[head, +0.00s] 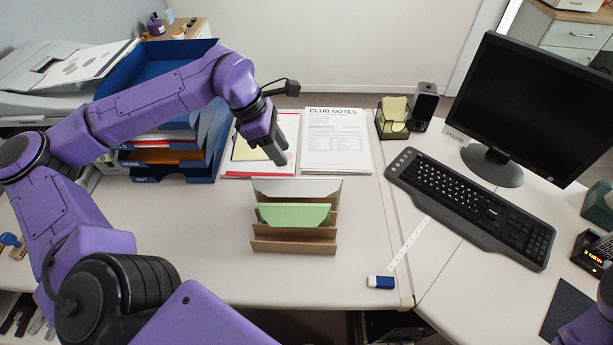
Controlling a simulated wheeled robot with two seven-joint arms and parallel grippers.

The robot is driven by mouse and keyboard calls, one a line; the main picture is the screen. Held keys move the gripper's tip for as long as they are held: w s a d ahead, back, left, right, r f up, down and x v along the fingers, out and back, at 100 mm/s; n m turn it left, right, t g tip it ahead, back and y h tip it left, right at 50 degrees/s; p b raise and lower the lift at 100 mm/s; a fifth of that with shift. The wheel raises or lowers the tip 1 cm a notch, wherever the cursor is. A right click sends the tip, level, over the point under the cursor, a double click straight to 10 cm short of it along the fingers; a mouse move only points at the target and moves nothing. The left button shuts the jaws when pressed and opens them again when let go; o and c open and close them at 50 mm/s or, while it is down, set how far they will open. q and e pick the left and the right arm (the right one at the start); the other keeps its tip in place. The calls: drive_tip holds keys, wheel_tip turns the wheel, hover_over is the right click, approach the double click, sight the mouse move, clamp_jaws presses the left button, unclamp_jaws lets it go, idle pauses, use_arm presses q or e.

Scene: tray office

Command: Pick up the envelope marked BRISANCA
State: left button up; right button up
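No marking reading BRISANCA can be made out. A brown letter rack (293,247) stands on the desk in the middle. It holds a white envelope or sheet (318,188) at the back and a green one (295,214) in front. A pale yellow paper or envelope (243,151) lies on a red-edged sheet behind the rack, partly hidden by my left gripper. My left gripper (277,157) points down over that sheet, behind the rack. Its fingers look close together, and I cannot see whether anything is between them. My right gripper is out of view.
Blue stacked trays (172,172) with papers stand at the left, partly behind my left arm. The CLUB NOTES paper (336,143) lies right of the gripper. A keyboard (470,208), monitor (535,105), note holder (392,125) and blue-white eraser (381,282) are rightward. Desk left of the rack is clear.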

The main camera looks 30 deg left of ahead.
sight(296, 178)
use_arm(q)
drive_tip(key=x, duration=0.8)
drive_tip(key=shift+s+d+f, duration=0.25)
drive_tip(key=shift+s, duration=0.1)
clamp_jaws()
